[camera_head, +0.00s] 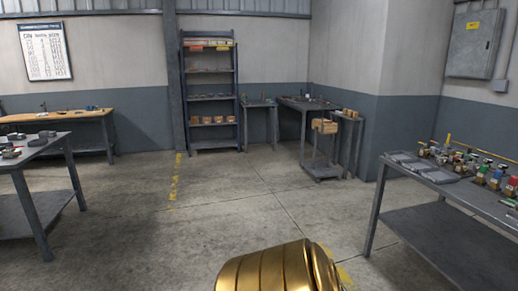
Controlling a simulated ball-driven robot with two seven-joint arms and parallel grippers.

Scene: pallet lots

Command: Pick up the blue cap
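On the dark metal table (384,173) at the right stand several small items with coloured tops. One of them looks blue (496,175), among red, green and white ones. It is too small for me to tell whether it is a cap. Neither of my grippers is in view.
Grey trays (426,172) lie on the left part of the right table. A dark table (68,139) stands at the left, with a wooden-topped bench (85,114) behind it. A shelf rack (183,80) and a cart (322,170) stand at the back. The middle floor (235,200) is clear.

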